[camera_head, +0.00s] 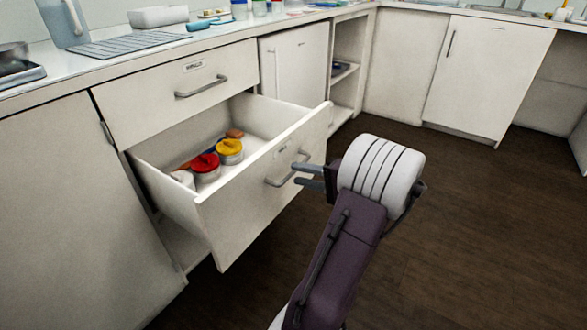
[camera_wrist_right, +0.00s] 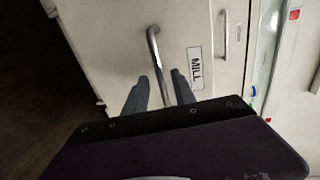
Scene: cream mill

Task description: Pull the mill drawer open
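The mill drawer (camera_head: 245,205) is the lower drawer of the cream cabinet and stands pulled well out. Its MILL label shows beside the handle in the right wrist view (camera_wrist_right: 194,67). Its grey bar handle (camera_head: 280,183) is on the front, and it also shows in the right wrist view (camera_wrist_right: 153,45). My right gripper (camera_head: 294,174) is at the handle, its two fingers apart, with the bar between them and gaps visible beside it in the wrist view (camera_wrist_right: 160,76). My left gripper is not in view.
Inside the drawer are a red-lidded jar (camera_head: 205,166), a yellow-lidded jar (camera_head: 229,150) and smaller items. A shut drawer (camera_head: 165,92) with its own handle is above. The counter (camera_head: 128,51) holds a pitcher and other items. Dark floor (camera_head: 460,220) is clear to the right.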

